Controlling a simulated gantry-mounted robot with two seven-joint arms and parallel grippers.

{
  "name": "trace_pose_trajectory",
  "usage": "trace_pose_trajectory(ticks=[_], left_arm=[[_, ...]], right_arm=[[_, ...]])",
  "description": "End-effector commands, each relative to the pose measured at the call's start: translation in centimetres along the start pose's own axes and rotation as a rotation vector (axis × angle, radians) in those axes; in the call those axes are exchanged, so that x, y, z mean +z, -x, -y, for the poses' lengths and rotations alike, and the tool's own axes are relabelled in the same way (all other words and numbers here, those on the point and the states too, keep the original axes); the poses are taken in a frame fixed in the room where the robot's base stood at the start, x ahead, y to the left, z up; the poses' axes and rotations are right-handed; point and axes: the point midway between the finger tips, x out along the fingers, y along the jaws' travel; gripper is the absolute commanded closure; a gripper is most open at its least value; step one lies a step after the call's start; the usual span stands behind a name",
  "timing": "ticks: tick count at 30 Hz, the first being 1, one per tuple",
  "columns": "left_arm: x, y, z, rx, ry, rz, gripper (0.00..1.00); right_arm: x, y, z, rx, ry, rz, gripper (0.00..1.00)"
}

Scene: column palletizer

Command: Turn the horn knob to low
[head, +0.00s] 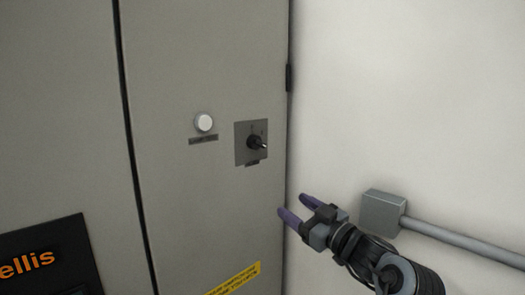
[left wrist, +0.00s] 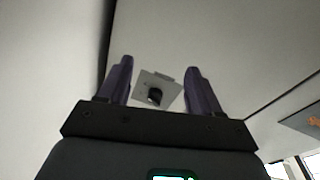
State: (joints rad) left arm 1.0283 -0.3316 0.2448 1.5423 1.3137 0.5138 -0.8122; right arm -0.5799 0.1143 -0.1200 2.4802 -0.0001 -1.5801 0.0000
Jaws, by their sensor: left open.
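The dark knob (head: 256,143) sits on a square grey plate (head: 242,156) on the beige cabinet door. Its light-tipped handle points to the right and slightly down in the head view. The plate's marks are too small to read. My left gripper (head: 291,204), with purple fingers, is open and empty, below and to the right of the knob and apart from it. In the left wrist view the knob (left wrist: 155,96) and its plate (left wrist: 172,91) show beyond and between the two spread fingers (left wrist: 159,65). My right gripper is not in view.
A round white button (head: 204,122) with a dark label is left of the knob. A grey box (head: 381,212) with a conduit (head: 465,242) is on the white wall, close to my left arm. A yellow label (head: 235,280) and a dark panel (head: 50,258) are lower on the cabinet.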

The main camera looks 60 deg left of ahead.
Motion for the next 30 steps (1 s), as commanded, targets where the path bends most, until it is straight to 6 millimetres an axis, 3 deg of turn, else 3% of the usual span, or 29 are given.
trace_pose_trajectory(ticks=[1, 6, 12, 19, 30], left_arm=[[-2.7, 0.2, -0.2, -0.014, 0.045, 0.02, 0.36], [-9.5, 0.5, 0.1, -0.038, 0.157, 0.069, 0.36], [-13.8, 0.5, 0.7, -0.042, 0.235, 0.099, 0.36], [-14.8, -1.0, 0.9, -0.045, 0.255, 0.104, 0.36], [-14.3, -6.8, 1.0, -0.044, 0.252, 0.102, 0.36]], right_arm=[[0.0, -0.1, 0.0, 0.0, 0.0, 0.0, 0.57], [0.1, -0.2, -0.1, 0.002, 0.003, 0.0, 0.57], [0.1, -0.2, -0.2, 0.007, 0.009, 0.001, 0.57], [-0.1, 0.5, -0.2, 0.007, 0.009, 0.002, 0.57], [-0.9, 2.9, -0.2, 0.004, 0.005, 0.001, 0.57]])
